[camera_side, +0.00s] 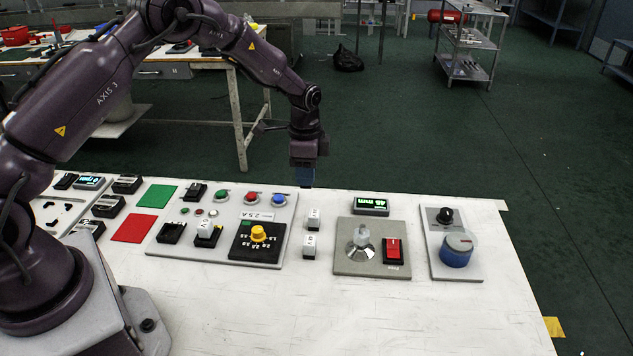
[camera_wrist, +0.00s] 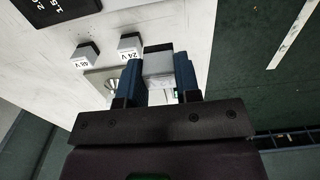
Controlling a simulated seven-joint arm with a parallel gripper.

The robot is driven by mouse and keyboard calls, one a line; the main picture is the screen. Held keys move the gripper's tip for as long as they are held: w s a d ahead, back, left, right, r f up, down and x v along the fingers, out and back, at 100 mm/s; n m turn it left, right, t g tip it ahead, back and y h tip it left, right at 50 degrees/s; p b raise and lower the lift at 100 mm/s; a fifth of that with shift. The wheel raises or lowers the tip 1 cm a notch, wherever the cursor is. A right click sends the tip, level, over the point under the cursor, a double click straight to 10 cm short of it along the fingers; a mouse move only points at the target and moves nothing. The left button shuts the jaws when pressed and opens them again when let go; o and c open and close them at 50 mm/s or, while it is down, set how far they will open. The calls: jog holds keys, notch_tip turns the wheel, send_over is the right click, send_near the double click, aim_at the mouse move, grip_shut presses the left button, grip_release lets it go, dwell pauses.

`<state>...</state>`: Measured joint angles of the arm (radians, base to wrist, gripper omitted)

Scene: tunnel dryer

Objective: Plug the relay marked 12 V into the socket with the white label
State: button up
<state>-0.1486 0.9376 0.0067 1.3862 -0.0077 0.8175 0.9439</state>
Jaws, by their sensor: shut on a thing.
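My gripper (camera_side: 306,180) hangs high above the far edge of the white table, beyond the loose relays. In the wrist view its blue fingers (camera_wrist: 158,78) are shut on a pale grey block with a dark end (camera_wrist: 158,62), which looks like a relay; no marking on it shows. Two loose white relays stand on the table, a far one (camera_side: 314,217) and a near one (camera_side: 309,245). In the wrist view, one relay (camera_wrist: 130,44) reads 24 V; the other relay's marking (camera_wrist: 84,56) is hard to read. On the button panel are a black socket (camera_side: 172,233) and another socket with a white relay (camera_side: 207,227) on it. I cannot tell which socket has the white label.
The panel also carries coloured buttons and a yellow knob (camera_side: 258,233). Black blocks (camera_side: 108,206) stand to the left. The front table is clear.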

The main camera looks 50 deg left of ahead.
jog(key=s+d+r, duration=0.1)
jog(key=s+r, duration=0.4)
jog(key=s, duration=0.5)
jog(key=s+a+n, duration=0.3)
jog(key=s+a, duration=0.6)
jog(key=a, duration=0.1)
jog(key=s+a+f+m, duration=0.2)
jog(key=s+f+m, duration=0.1)
jog(key=s, duration=0.6)
jog(key=shift+s, duration=0.3)
jog(key=shift+f, duration=2.85)
jog(key=shift+f, duration=0.95)
